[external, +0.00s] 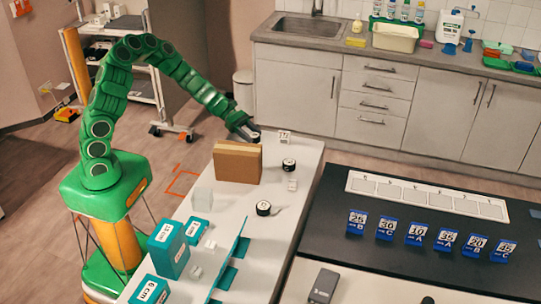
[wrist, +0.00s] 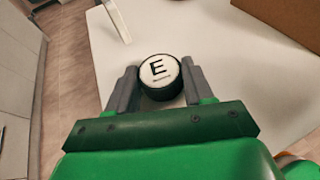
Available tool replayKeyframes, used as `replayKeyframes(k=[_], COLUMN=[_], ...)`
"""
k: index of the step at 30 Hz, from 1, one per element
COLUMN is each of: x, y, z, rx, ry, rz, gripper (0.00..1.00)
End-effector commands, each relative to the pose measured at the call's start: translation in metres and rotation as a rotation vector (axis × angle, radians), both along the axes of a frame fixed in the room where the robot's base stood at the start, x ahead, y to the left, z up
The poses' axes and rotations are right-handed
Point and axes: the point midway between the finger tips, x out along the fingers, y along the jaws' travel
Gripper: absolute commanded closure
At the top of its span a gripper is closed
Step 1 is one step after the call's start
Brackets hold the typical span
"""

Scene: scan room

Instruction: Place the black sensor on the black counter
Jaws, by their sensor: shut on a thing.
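My gripper (external: 249,132) is at the far end of the white table, behind a brown box. It is shut on a round black sensor (wrist: 160,88) with a white top marked E, held upright between the two fingers in the wrist view. The sensor also shows at the fingertips in the external view (external: 256,138). I cannot tell whether it touches the table. Two similar black pucks with white tops, one nearer the middle (external: 289,165) and one closer to the front (external: 263,209), stand on the table. The black counter (external: 395,256) is to the right, across a gap.
The brown box (external: 237,163) stands just in front of my gripper. A small white card (external: 284,136) stands beside it. A white strip (external: 428,196) and several blue number cards (external: 415,234) occupy the counter. Teal boxes (external: 168,249) stand at the table's near left.

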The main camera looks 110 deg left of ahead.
Motion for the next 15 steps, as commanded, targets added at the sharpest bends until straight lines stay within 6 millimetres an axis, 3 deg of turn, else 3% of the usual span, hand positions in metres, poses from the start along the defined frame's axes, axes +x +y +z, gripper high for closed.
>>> replayKeyframes(k=[11, 12, 15], x=[0.0001, 0.0000, 0.0001], y=[0.0001, 0.0001, 0.0002], z=[-0.0027, -0.0024, -0.0021], rx=[0.001, 0.001, 0.001], ry=[0.000, 0.000, 0.000], rz=[0.000, 0.000, 0.000], gripper=[0.81, 0.42, 0.27])
